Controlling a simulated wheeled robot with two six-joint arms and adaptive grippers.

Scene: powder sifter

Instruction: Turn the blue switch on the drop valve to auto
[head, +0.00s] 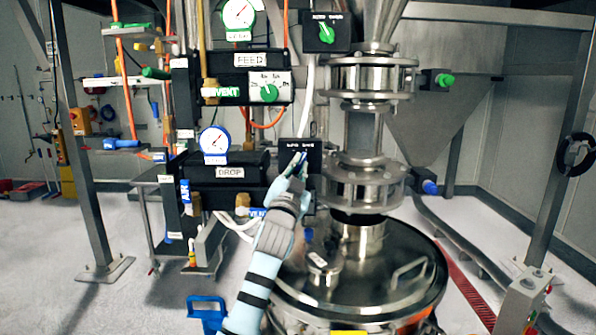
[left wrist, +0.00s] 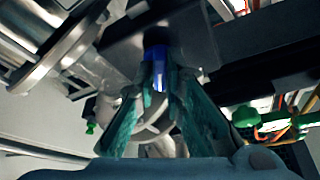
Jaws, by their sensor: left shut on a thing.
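The blue switch (left wrist: 156,62) sits on a dark box and shows between my left gripper's fingers in the left wrist view. In the head view its black panel (head: 308,148), with small white lettering, stands right of the black DROP valve unit (head: 229,172). My left gripper (head: 298,162) reaches up to this panel and covers most of the switch. It also shows in the left wrist view (left wrist: 157,80), with both fingers shut on the switch. The switch's exact setting cannot be read. My right gripper is not in view.
Above are the FEED unit (head: 252,60), a green-knob panel (head: 325,32) and another green knob (head: 269,92). Metal valve flanges (head: 366,188) stand close right of the gripper. A round steel vessel (head: 345,285) lies below. Open floor is at the left.

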